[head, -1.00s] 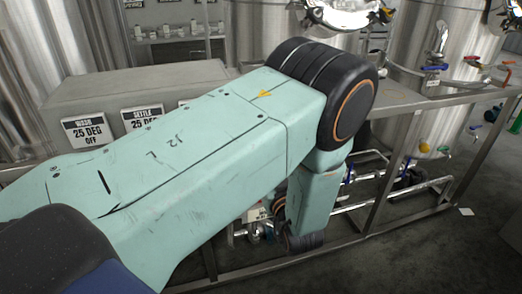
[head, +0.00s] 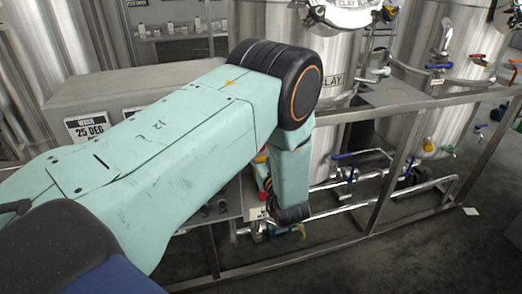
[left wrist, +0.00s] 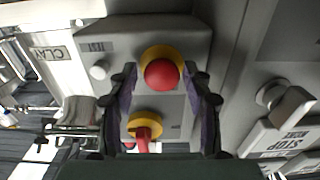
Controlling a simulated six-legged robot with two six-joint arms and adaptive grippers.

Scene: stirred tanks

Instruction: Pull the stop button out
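The stop button (left wrist: 162,74) is a red mushroom head on a yellow collar, on a grey control box (left wrist: 190,38) in the left wrist view. My left gripper (left wrist: 160,70) is open, with one dark finger on each side of the button in that picture. I see a gap between each finger and the red head; how deep the fingertips reach is unclear. My right gripper is not in view.
A pale round knob (left wrist: 99,70) is on the same box. A metal frame rail (head: 400,106), steel tanks (head: 440,60) and pipes (head: 385,190) stand to the right.

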